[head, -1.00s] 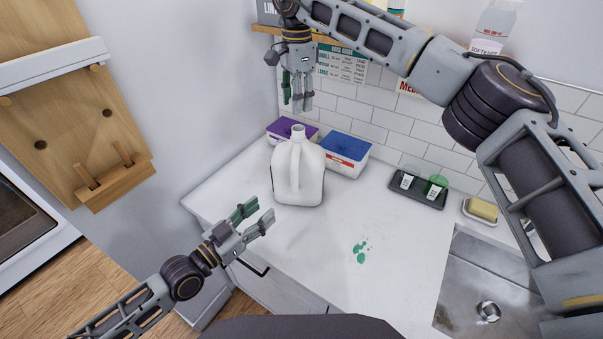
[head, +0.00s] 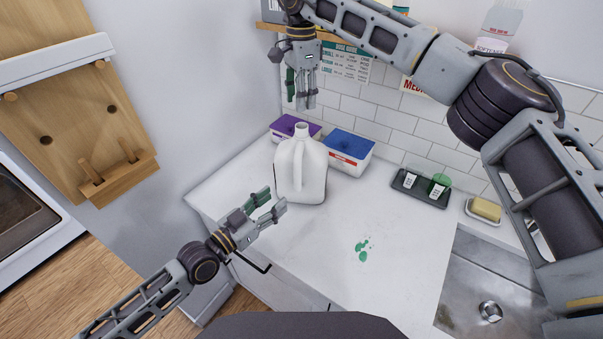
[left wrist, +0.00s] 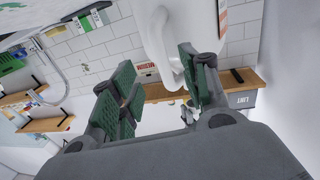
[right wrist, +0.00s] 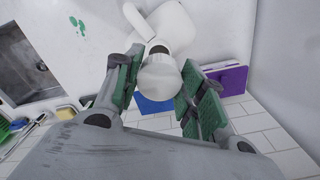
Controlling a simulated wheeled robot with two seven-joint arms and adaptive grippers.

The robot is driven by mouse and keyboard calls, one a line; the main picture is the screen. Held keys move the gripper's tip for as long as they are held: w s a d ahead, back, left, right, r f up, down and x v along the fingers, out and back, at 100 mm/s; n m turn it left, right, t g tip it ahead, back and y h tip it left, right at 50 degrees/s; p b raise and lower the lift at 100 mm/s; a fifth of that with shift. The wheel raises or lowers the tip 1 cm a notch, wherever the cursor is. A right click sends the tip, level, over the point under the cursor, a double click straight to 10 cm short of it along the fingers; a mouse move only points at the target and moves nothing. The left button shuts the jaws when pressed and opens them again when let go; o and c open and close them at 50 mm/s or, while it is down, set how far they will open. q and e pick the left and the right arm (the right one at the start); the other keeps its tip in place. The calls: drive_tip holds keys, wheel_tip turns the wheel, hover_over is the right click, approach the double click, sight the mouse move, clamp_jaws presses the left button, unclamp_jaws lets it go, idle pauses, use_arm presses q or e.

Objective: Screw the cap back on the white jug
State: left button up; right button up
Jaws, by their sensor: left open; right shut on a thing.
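The white jug (head: 313,178) stands upright on the counter with its neck bare and its handle facing me. It also shows in the left wrist view (left wrist: 203,22) and the right wrist view (right wrist: 173,27). My right gripper (head: 302,102) points down above the jug's neck. In the right wrist view it is shut on the pale cap (right wrist: 159,76), which is held above the open neck. The cap is hard to make out in the head view.
A purple-lidded box (head: 287,126) and a blue-lidded box (head: 348,146) stand close behind the jug. The counter has a green spill (head: 362,252).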

sight(295, 184)
use_arm(q)
drive_tip(key=shift+x, duration=4.2)
clamp_jaws()
